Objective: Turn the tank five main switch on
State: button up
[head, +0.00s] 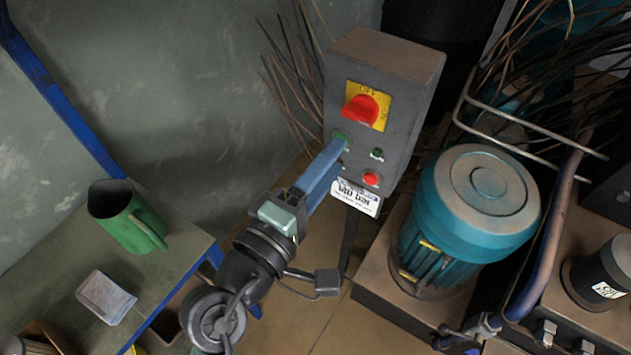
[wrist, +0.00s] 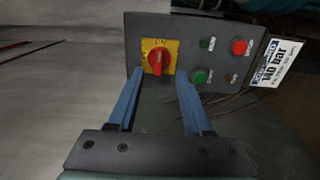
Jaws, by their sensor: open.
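A red rotary switch knob (head: 362,106) sits on a yellow plate on a grey control box (head: 398,72). In the wrist view the knob (wrist: 157,60) appears with its handle roughly upright. No tank number is readable on the box.
The box also carries a red button (head: 371,179), a green button (wrist: 201,76) close to the right finger, and a white "140 bar" label (wrist: 276,63). A teal motor (head: 470,220) stands at right. A green jug (head: 128,217) stands on a bench at left. Thin branches are behind the box.

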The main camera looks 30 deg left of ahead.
jog(key=s, duration=0.3)
jog(key=shift+s, duration=0.35)
jog(key=w+d+r+m+t+p, duration=0.1)
jog(key=w+d+r+m+p, duration=0.15)
jog(key=r, duration=0.55)
jog(key=w+d+r+m+t+p, duration=0.1)
jog(key=w+d+r+m, duration=0.2)
jog(key=r, duration=0.6)
jog(key=w+d+r+m+t+p, duration=0.1)
jog(key=w+d+r+m+p, duration=0.15)
jog(key=r+m, duration=0.4)
jog(key=s+d+r+m+t+p, duration=0.1)
jog(key=s+d+r+t, duration=0.1)
jog(key=r, duration=0.7)
jog(key=s+d+r+m+t+p, duration=0.1)
jog(key=s+d+r+m+t, duration=0.1)
jog(key=r, duration=0.7)
jog(key=s+d+r+m+t+p, duration=0.2)
jog(key=d+r, duration=0.1)
jog(key=r, duration=0.6)
jog(key=shift+s+y, duration=0.15)
jog(key=shift+y, duration=0.15)
jog(key=shift+d+f, duration=0.1)
jog(key=shift+f, duration=0.1)
